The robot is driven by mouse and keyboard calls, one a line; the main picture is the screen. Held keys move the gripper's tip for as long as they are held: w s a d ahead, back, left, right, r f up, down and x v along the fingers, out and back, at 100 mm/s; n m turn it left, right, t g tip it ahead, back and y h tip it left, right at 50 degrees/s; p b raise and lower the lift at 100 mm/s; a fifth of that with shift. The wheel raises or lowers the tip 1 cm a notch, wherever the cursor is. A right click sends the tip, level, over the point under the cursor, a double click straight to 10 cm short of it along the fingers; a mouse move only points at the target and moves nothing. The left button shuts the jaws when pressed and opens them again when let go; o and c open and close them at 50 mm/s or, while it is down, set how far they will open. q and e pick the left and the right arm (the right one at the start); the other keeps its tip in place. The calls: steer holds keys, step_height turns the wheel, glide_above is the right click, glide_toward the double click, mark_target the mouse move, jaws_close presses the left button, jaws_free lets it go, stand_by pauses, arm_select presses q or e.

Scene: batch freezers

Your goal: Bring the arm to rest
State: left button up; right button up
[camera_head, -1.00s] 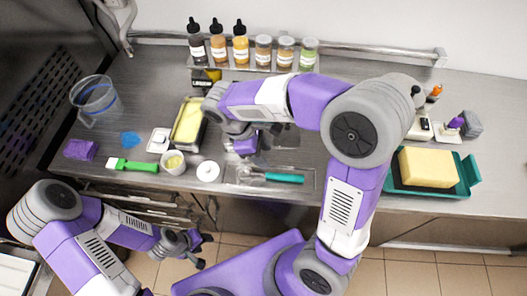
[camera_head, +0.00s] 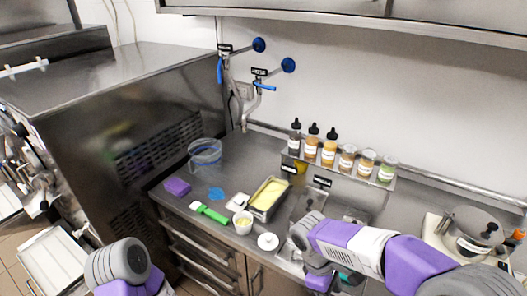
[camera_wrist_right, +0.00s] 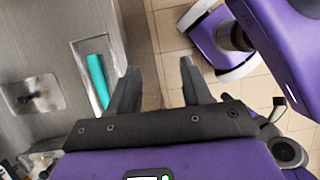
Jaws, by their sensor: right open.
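My right arm (camera_head: 350,245) reaches in from the right in the head view, low over the front of the counter. Its fingers do not show clearly there. In the right wrist view my right gripper (camera_wrist_right: 158,82) is open, with nothing between its two dark fingers. It hangs over the counter's front edge, with floor tiles below. A teal-handled tool (camera_wrist_right: 98,80) lies in a shallow recess left of the fingers, apart from them. A joint of my left arm (camera_head: 118,265) shows at the lower left of the head view; the left gripper is out of frame.
The steel counter (camera_head: 240,165) holds a tub of yellow food (camera_head: 268,195), a green-handled tool (camera_head: 210,213), a white cup (camera_head: 243,222), a purple block (camera_head: 177,187) and a clear container (camera_head: 205,153). Bottles (camera_head: 329,148) and jars stand behind. A steel machine (camera_head: 130,100) stands left.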

steer(key=s+a+f+m+t+y, duration=0.1)
steer(key=f+m, duration=0.3)
steer(key=f, duration=0.6)
steer(key=s+a+f+m+t+y, duration=0.1)
steer(key=s+a+f+m+y, duration=0.2)
steer(key=f, duration=0.6)
steer(key=s+a+f+m+t+y, duration=0.1)
steer(key=s+a+f+m+y, duration=0.1)
steer(key=f+m, duration=0.5)
step_height(320, 180, down, 4)
steer(key=shift+s+a+r+y, duration=0.15)
steer(key=shift+a+y, duration=0.2)
steer(key=shift+y, duration=0.55)
